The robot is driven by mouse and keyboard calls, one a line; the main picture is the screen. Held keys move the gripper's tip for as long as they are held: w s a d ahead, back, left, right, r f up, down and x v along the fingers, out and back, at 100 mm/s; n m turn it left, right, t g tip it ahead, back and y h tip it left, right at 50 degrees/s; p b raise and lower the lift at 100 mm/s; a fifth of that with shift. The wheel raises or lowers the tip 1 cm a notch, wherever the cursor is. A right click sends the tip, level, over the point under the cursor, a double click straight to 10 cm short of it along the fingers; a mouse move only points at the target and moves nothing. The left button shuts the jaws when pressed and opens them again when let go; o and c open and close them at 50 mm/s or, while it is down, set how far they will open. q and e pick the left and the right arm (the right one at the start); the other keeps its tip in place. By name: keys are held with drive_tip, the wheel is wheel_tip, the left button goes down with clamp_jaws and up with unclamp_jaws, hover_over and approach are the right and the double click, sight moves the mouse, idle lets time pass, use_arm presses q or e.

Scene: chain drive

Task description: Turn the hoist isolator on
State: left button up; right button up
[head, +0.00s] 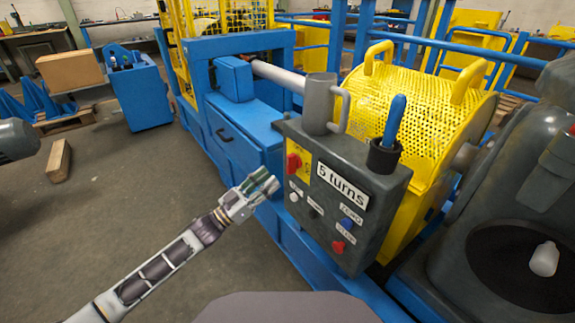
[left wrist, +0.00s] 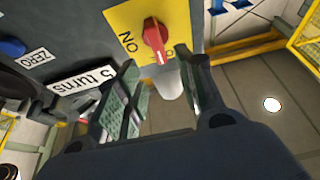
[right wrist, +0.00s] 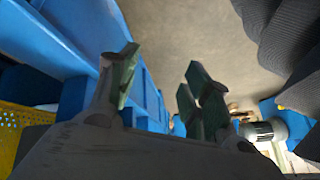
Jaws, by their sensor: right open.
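The hoist isolator is a red rotary knob (head: 293,163) on a yellow plate on the dark control box (head: 340,200). In the left wrist view the red knob (left wrist: 155,40) has a white mark pointing down the picture, towards a mostly covered label. The ON label (left wrist: 128,43) is to its left. My left gripper (head: 262,187) is in front of the box's left side, below the knob. In the left wrist view its fingers (left wrist: 160,85) are spread and empty, with the knob just beyond the gap. My right gripper (right wrist: 157,88) is open and empty in the right wrist view.
The box also carries several buttons, a "5 turns" sign (head: 342,185), a grey mug (head: 318,105) and a cup holding a blue-handled tool (head: 394,122). A yellow mesh guard (head: 420,110) stands behind. Open floor (head: 120,200) lies to the left.

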sight(288, 163)
use_arm(q)
drive_tip(key=b+x, duration=0.1)
drive_tip(key=x, duration=0.5)
drive_tip(key=shift+b+x, duration=0.6)
drive_tip(key=shift+x, duration=0.7)
use_arm(e)
drive_tip(key=shift+t, duration=0.3)
drive_tip(key=f, duration=0.4)
drive_tip(key=shift+s+a+f, duration=0.1)
drive_tip(key=shift+s+a, duration=0.1)
drive_tip(key=shift+a, duration=0.05)
drive_tip(key=shift+w, duration=0.1)
use_arm(q)
clamp_jaws()
use_arm(e)
drive_tip(key=shift+w+a+r, duration=0.1)
drive_tip(key=shift+w+r, duration=0.15)
